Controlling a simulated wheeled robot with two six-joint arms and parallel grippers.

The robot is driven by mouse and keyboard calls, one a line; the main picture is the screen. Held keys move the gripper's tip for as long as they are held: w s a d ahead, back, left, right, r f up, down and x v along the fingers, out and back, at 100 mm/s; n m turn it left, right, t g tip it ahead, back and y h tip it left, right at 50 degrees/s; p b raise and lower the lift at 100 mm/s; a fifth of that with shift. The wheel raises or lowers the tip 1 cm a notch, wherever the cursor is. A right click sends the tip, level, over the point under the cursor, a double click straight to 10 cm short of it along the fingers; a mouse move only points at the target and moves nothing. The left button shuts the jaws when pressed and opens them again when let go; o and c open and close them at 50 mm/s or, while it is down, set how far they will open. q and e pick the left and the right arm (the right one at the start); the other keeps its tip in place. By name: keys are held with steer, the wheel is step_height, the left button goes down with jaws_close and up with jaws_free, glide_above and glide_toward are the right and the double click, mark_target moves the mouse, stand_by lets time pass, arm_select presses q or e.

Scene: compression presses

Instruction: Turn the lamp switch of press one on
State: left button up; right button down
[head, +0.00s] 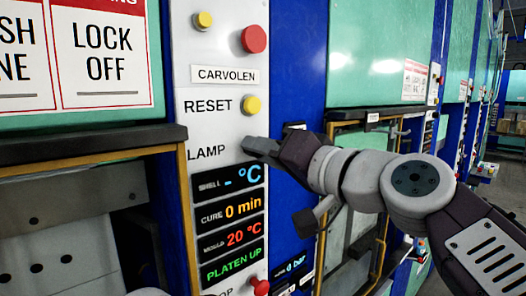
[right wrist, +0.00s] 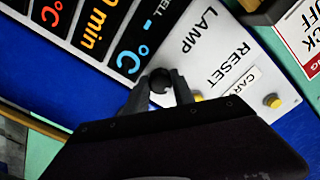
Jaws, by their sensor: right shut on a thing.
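The white control panel of the press (head: 215,130) carries a LAMP label (head: 206,152), which also shows rotated in the right wrist view (right wrist: 196,30). My right gripper (head: 256,146) reaches in from the right, its fingertips at the panel just right of this label. In the right wrist view the lamp switch (right wrist: 160,77), a small dark round knob, sits between the fingertips of my right gripper (right wrist: 160,88). The fingers are shut on it. In the head view they hide the knob, and I cannot tell its setting. My left gripper is out of view.
Above the switch are a yellow RESET button (head: 252,105), a red button (head: 254,39) and another yellow button (head: 204,20). Below are lit displays (head: 228,208) and a red knob (head: 260,286). A bar frame (head: 372,125) of the neighbouring press stands behind my right arm.

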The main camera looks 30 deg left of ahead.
steer(key=m+p, duration=0.1)
steer(key=m, duration=0.5)
steer(key=shift+r+m, duration=0.1)
steer(key=shift+m, duration=0.2)
stand_by(0.4)
steer(key=c, duration=1.1)
jaws_free()
steer(key=shift+a, duration=0.1)
steer(key=shift+o, duration=0.2)
steer(key=b+v, duration=0.4)
steer(key=v, duration=0.5)
